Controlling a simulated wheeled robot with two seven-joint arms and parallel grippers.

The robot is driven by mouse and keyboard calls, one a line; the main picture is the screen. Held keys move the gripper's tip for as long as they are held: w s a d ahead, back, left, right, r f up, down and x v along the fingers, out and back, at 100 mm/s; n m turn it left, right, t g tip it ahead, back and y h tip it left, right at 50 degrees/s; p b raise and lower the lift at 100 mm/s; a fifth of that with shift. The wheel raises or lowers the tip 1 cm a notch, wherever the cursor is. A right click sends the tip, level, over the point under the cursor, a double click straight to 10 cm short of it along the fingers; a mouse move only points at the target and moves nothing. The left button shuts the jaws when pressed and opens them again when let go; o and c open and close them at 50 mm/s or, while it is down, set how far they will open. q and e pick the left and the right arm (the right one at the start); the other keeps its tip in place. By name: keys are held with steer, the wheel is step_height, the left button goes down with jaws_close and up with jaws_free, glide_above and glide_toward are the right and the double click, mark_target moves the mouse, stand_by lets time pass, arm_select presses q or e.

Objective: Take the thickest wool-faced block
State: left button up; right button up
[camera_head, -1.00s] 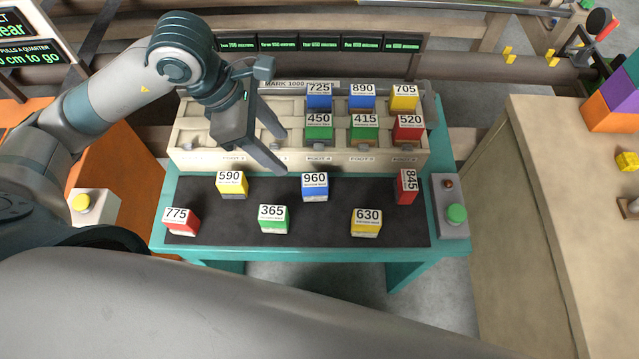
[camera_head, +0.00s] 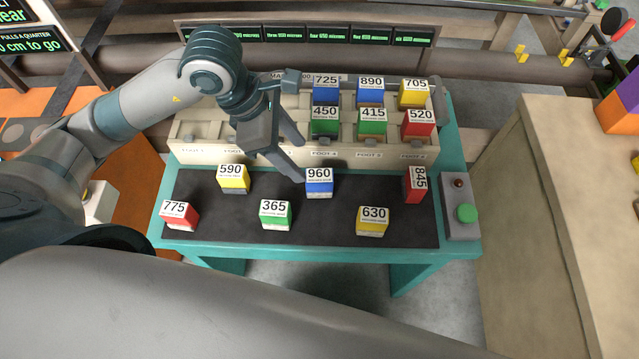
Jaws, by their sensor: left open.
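Numbered blocks lie on a dark mat (camera_head: 335,215). The blue block marked 960 (camera_head: 319,188) carries the highest number I can read; the small print on the labels is too fine to read. Around it lie yellow 590 (camera_head: 233,183), red 775 (camera_head: 181,217), white-and-green 365 (camera_head: 276,218), yellow 630 (camera_head: 372,226) and red 845 (camera_head: 413,188), which is turned on its side. My left gripper (camera_head: 300,161) is open and empty, just behind and left of the 960 block; I cannot tell whether a fingertip touches it. My right gripper is not in view.
A cream rack (camera_head: 225,158) behind the mat holds several blocks in its right compartments; my left arm covers part of its left side. A control box with a green button (camera_head: 466,213) stands right of the mat. Green-lit displays (camera_head: 328,35) line the back.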

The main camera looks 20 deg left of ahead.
arm_select(q)
steer(key=p, duration=0.1)
glide_above(319, 176)
steer(key=s+a, duration=0.2)
step_height(319, 176, down, 5)
steer(key=shift+w+r, duration=0.1)
steer(key=shift+w, duration=0.05)
steer(key=shift+w+d+f, duration=0.1)
steer(key=shift+f, duration=0.4)
steer(key=shift+w+d+f+p, duration=0.25)
steer(key=shift+f+p, duration=0.1)
steer(key=shift+p, duration=0.3)
steer(key=p+x, duration=0.1)
steer(key=x, duration=0.2)
steer(key=shift+w+p, duration=0.2)
steer(key=shift+p, duration=0.1)
steer(key=shift+w+d+f, duration=0.1)
steer(key=shift+d+f, duration=0.05)
steer(key=shift+f, duration=0.4)
steer(key=c, duration=1.2)
